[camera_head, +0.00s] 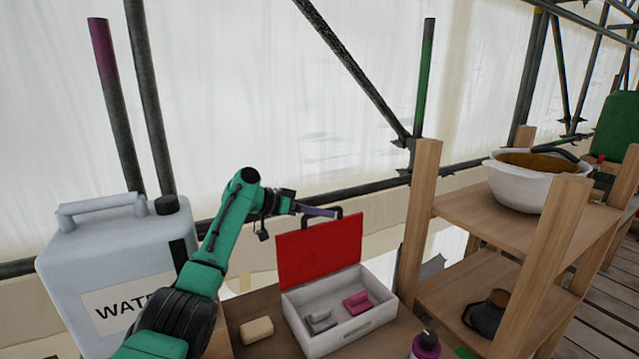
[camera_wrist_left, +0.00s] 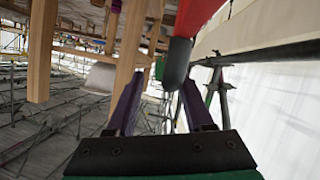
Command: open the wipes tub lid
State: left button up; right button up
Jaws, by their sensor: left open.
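The wipes tub (camera_head: 351,340) is a white box on the wooden surface. Its red lid (camera_head: 318,248) stands raised, roughly upright, at the back of the box, and the inside shows. A dark handle (camera_head: 338,225) is at the lid's top edge. My left gripper (camera_head: 332,212) is open at that top edge, close to the handle. In the left wrist view the purple fingers (camera_wrist_left: 160,85) are apart, with the dark rounded handle end (camera_wrist_left: 178,65) between or just beyond them and the red lid (camera_wrist_left: 200,14) above. Contact cannot be told. My right gripper is not in view.
A pink block (camera_head: 358,302) and a grey block (camera_head: 320,320) lie in the tub. A beige block (camera_head: 256,330) lies left of it, a purple bottle (camera_head: 425,345) at front right. A large water canister (camera_head: 95,260) stands left. A shelf post (camera_head: 418,220) rises right.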

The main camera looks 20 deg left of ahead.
pick_arm(q)
notch_tip(320, 180, up, 19)
jog(key=p, duration=0.7)
jog(key=shift+p, duration=0.3)
